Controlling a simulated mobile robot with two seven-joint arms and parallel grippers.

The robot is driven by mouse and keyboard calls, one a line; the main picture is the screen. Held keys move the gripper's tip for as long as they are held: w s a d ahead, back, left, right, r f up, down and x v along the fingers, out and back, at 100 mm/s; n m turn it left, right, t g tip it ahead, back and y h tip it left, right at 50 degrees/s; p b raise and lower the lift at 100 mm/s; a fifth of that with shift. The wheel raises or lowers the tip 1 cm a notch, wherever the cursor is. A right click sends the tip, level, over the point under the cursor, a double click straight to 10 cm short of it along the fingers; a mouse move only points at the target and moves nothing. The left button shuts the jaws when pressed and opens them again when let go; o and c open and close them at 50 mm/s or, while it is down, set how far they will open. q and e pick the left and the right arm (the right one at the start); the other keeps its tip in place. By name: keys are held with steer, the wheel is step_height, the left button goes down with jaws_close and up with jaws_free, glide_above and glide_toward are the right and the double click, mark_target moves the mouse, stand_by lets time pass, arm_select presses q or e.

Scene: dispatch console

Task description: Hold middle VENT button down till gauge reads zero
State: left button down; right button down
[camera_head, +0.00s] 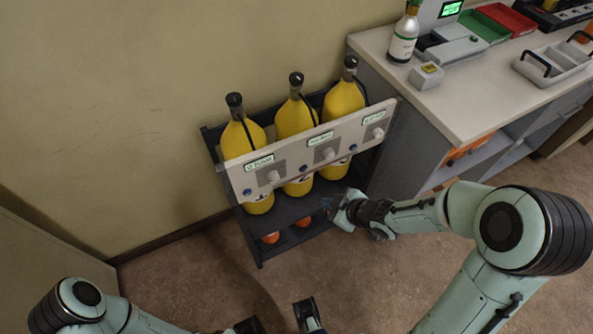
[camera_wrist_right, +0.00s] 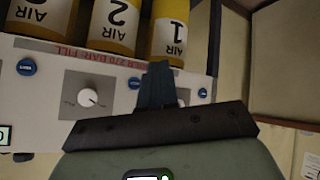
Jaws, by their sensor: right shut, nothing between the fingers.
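The rack panel (camera_head: 290,158) has three blue VENT buttons, each left of a white knob with a lit display above. The middle VENT button (camera_head: 302,168) also shows in the right wrist view (camera_wrist_right: 135,82), where the panel appears upside down. The middle gauge (camera_head: 321,138) is lit, but its reading is too small to tell. My right gripper (camera_head: 343,208) is shut and empty, below the panel in the head view, apart from the button. Its fingertips (camera_wrist_right: 157,72) appear just beside the middle button in the wrist view. My left gripper (camera_head: 277,318) is open at the bottom edge.
Three yellow air cylinders (camera_head: 295,118) stand behind the panel in a dark rack. A grey counter (camera_head: 440,100) stands to the right, with a bottle (camera_head: 404,38) and trays on it. The floor (camera_head: 330,270) in front is clear.

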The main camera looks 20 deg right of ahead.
mark_target(303, 169)
steer(key=shift+w, duration=0.1)
stand_by(0.3)
steer(key=w+p, duration=0.1)
steer(key=w, duration=0.7)
steer(key=shift+w+a, duration=0.3)
steer(key=shift+w, duration=0.1)
stand_by(1.7)
steer(key=shift+w, duration=0.35)
steer(key=shift+w+r+p, duration=0.1)
steer(key=shift+w+p, duration=0.3)
stand_by(1.5)
steer(key=shift+s, duration=0.85)
